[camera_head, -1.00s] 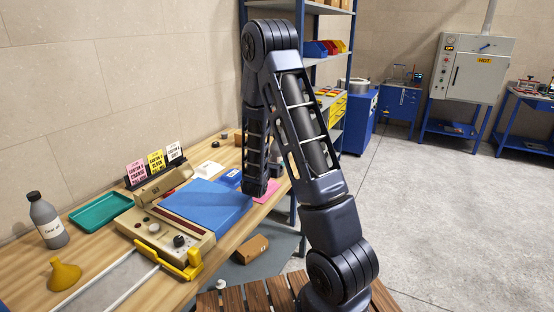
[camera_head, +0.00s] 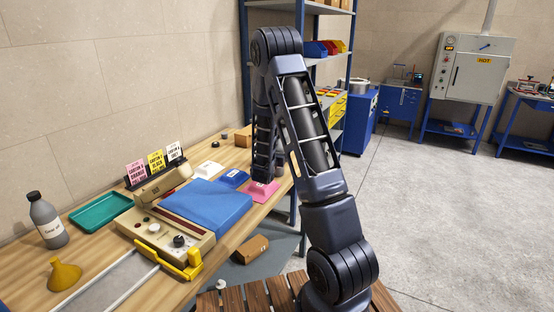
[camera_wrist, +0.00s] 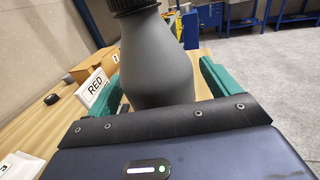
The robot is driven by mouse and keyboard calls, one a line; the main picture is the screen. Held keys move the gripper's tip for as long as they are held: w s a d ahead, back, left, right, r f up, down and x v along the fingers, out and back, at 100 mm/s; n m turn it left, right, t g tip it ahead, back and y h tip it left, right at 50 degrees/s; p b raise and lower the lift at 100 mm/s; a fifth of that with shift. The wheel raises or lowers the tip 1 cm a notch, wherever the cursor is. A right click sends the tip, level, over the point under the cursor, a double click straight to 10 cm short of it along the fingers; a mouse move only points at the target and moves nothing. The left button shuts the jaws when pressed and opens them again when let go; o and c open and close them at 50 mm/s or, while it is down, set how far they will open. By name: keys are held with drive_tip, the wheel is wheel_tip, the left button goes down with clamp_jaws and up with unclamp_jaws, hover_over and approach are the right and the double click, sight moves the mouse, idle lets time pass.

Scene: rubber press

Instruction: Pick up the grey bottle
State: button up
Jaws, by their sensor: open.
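A grey bottle (camera_wrist: 158,60) with a black ribbed cap fills the middle of the wrist view. My gripper (camera_wrist: 162,78) is open, with one teal finger on each side of this bottle. Whether either finger touches it I cannot tell, and the bottle's base is hidden behind the gripper body. In the head view my arm largely hides this spot. Another grey bottle (camera_head: 47,222), with a dark cap and white label, stands upright at the left end of the bench, far from my gripper.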

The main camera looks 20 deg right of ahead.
drive_tip(key=shift+w+d, duration=0.35)
drive_tip(key=shift+w, duration=0.3)
drive_tip(key=c, duration=1.5)
drive_tip(key=shift+c, duration=0.2)
drive_tip(key=shift+r, duration=0.15)
